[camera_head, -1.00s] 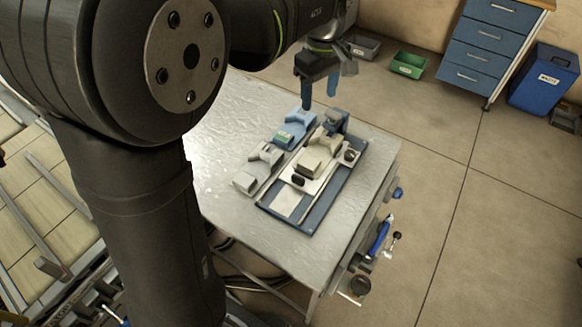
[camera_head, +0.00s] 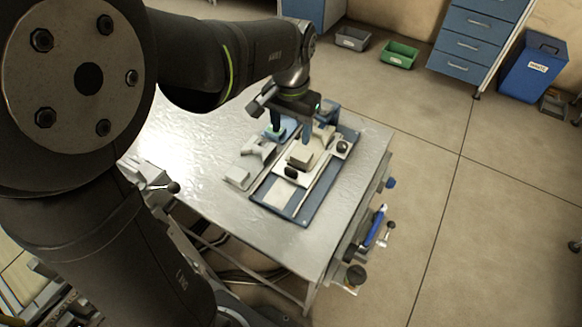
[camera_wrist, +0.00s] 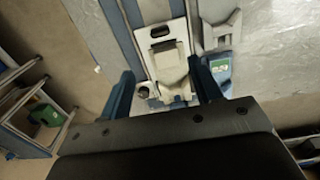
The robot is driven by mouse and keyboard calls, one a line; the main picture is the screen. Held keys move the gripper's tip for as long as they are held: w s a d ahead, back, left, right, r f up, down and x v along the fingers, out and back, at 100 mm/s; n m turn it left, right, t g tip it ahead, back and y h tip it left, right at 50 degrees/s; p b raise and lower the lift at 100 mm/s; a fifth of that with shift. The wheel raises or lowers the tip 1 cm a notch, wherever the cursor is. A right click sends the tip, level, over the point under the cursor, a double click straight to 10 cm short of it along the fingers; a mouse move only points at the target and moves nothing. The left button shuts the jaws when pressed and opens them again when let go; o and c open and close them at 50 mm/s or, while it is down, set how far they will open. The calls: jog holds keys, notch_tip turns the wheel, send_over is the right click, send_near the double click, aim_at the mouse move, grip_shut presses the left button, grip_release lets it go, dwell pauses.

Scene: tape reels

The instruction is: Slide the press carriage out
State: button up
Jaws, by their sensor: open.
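The press carriage (camera_head: 312,178) is a pale plate with a beige block on top, lying on a dark blue base (camera_head: 329,190). A black oval grip (camera_head: 291,172) is at its near end and a round black knob (camera_head: 342,146) on its right side. In the wrist view the carriage (camera_wrist: 153,14) shows its grip slot, with the beige block (camera_wrist: 172,66) between the fingers. My gripper (camera_head: 291,133) is open with its blue fingers pointing down over the carriage's far part. In the wrist view, the fingers (camera_wrist: 162,75) flank the block; contact cannot be told.
A grey fixture (camera_head: 240,174) and a light blue part with a green label (camera_head: 276,132) stand left of the base. A dark blue post (camera_head: 328,112) rises at the base's far end. The metal table (camera_head: 290,240) is bare towards its near edge.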

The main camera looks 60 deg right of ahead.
aim_at(291, 170)
notch_tip(291, 170, down, 15)
jog(key=shift+f, duration=0.15)
dwell(0.4)
grip_shut()
jog(key=a, duration=0.7)
jog(key=shift+s+a, duration=0.1)
jog(key=shift+a, duration=0.15)
grip_release()
notch_tip(291, 170, up, 18)
jog(key=shift+f, duration=0.25)
